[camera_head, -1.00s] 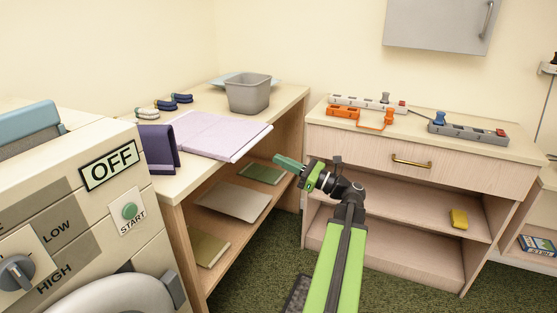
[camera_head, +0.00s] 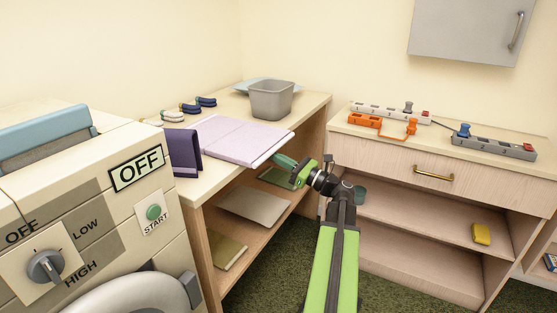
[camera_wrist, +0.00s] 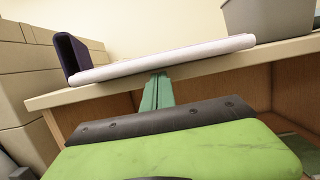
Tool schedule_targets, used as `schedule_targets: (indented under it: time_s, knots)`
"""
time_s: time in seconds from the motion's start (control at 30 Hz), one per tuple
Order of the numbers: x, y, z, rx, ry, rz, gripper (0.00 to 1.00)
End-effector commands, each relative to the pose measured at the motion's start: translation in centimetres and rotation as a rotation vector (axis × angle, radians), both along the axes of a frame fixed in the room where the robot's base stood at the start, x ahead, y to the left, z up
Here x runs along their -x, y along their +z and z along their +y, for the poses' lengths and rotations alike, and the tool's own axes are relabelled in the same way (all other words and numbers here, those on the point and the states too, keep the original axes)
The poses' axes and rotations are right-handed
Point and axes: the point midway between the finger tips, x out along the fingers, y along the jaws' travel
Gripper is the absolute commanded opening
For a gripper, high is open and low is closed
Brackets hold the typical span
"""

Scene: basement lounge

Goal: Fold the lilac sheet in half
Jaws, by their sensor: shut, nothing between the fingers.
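The lilac sheet (camera_head: 235,137) lies flat and open on the light wooden counter (camera_head: 187,189), with a crease line across it. In the wrist view the sheet (camera_wrist: 165,61) shows edge-on as a pale slab reaching slightly past the counter's front edge. My gripper (camera_head: 280,160) is shut and empty, just in front of and below the sheet's near right edge. In the wrist view its green fingertips (camera_wrist: 158,77) point at the underside of that edge. I cannot tell whether they touch it.
A dark purple folded piece (camera_head: 183,152) stands at the sheet's left. A grey bin (camera_head: 271,101) stands behind it. The washer-like machine (camera_head: 90,200) is at the left. A drawer cabinet (camera_head: 433,172) with power strips on top is at the right.

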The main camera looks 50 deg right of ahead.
Motion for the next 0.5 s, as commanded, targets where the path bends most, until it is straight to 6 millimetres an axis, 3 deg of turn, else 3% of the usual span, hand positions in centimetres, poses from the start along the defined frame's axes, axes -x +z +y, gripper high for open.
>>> schedule_targets:
  time_s: [0.5]
  knots:
    - [0.1, 4.7, 0.0, 0.0, -0.001, 0.0, 0.0]
